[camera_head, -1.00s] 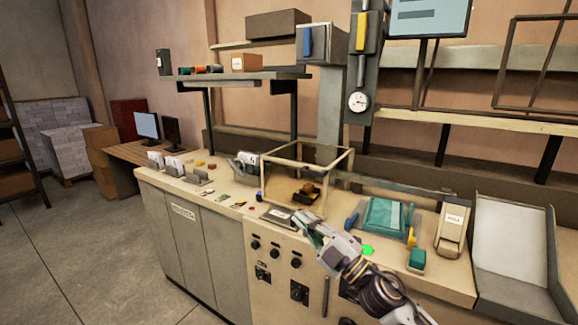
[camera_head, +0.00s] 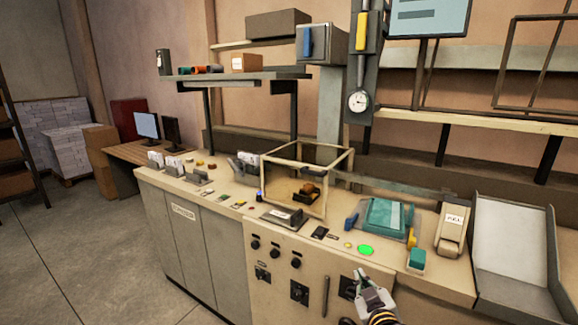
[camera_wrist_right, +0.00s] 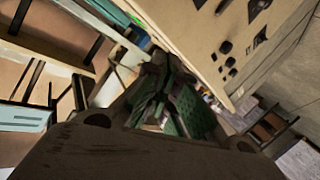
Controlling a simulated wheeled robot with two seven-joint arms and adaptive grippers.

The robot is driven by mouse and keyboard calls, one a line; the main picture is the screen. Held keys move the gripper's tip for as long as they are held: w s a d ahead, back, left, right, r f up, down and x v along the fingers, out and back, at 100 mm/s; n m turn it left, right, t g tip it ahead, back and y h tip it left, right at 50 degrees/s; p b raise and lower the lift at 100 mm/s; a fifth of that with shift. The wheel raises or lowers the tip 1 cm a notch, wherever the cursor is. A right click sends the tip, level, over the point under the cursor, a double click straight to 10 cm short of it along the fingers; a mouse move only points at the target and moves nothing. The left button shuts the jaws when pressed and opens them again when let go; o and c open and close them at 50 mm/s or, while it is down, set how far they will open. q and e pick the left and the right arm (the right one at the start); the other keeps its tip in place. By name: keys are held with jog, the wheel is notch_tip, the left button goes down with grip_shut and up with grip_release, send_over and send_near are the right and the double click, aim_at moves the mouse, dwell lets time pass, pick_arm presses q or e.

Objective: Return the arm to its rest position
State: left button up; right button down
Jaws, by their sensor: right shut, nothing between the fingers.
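My right gripper (camera_head: 362,281) is low at the front edge of the workbench (camera_head: 440,281) in the head view, in front of the cabinet's front panel. It is shut and holds nothing. Its dark green finger pads (camera_wrist_right: 180,108) show close together in the right wrist view, with the bench front tilted beyond them. A lit green button (camera_head: 366,250) lies on the bench top just behind the gripper, apart from it. My left gripper is in neither view.
A clear-walled frame box (camera_head: 325,190) stands on the bench with a small brown object inside. A teal device (camera_head: 385,214), a labelled beige device (camera_head: 452,229) and a grey tray (camera_head: 512,245) are to the right. The floor (camera_head: 75,255) at left is clear.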

jog(key=s+d+f+m+g, duration=0.1)
jog(key=s+f+g, duration=0.5)
jog(key=s+f, duration=0.45)
jog(key=s+d+f+m+g, duration=0.2)
jog(key=s+f+g, duration=0.45)
jog(key=s, duration=0.65)
notch_tip(320, 180, down, 33)
jog(key=s, duration=0.2)
jog(key=s+d+f+g, duration=0.1)
jog(key=s+d+f, duration=0.1)
jog(key=s+f, duration=0.8)
jog(key=s+d+f+g, duration=0.1)
jog(key=s+f, duration=0.9)
jog(key=s, duration=0.3)
jog(key=shift+d+f+n, duration=0.25)
jog(key=shift+d+n, duration=0.05)
jog(key=shift+d, duration=0.05)
